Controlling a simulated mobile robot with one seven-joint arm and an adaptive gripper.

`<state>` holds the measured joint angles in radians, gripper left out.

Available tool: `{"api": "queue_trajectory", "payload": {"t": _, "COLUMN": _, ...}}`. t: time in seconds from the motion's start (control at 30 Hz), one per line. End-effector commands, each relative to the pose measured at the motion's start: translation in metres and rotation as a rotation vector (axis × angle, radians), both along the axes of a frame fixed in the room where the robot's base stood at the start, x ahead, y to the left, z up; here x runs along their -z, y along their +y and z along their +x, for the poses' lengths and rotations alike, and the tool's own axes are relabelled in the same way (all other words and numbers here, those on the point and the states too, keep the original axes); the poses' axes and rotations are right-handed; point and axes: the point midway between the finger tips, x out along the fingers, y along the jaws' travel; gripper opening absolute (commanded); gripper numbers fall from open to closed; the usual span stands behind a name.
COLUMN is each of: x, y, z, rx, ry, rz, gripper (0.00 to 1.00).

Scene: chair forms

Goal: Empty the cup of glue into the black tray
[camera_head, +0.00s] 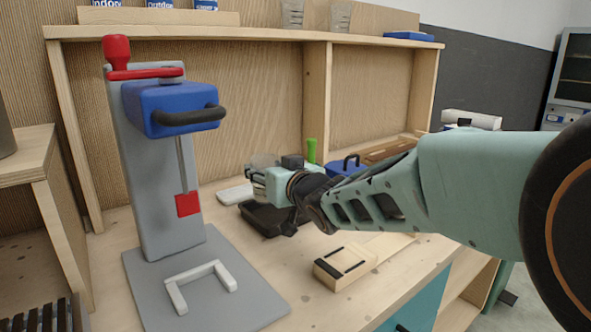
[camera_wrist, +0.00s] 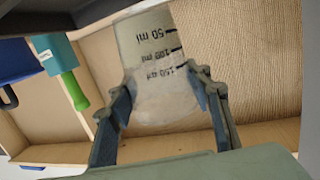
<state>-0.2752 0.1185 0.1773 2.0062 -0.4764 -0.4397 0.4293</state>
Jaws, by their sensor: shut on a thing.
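A clear cup (camera_wrist: 150,70) with ml marks is between the two fingers of my gripper (camera_wrist: 165,115) in the wrist view. Whitish matter shows inside it, toward the fingers. In the head view the cup (camera_head: 264,160) is a faint pale shape at the tip of my gripper (camera_head: 257,183), which is shut on it. The black tray (camera_head: 262,222) lies on the bench just below my gripper, partly hidden by it. I cannot tell the cup's exact tilt or whether any glue is in the tray.
A grey press (camera_head: 155,170) with a blue head stands to the left. A green-handled tool (camera_head: 311,150) and a blue handled thing (camera_head: 350,163) are behind my arm. A small wooden block (camera_head: 345,267) lies in front. A pale flat item (camera_head: 235,194) lies beside the tray.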

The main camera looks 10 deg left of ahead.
Motion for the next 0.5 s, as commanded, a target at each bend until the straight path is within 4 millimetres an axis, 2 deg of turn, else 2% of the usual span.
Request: {"api": "queue_trajectory", "payload": {"t": 0.5, "x": -0.0083, "y": 0.0029, "z": -0.002, "rx": 0.0, "ry": 0.114, "rz": 0.149, "gripper": 0.32}}
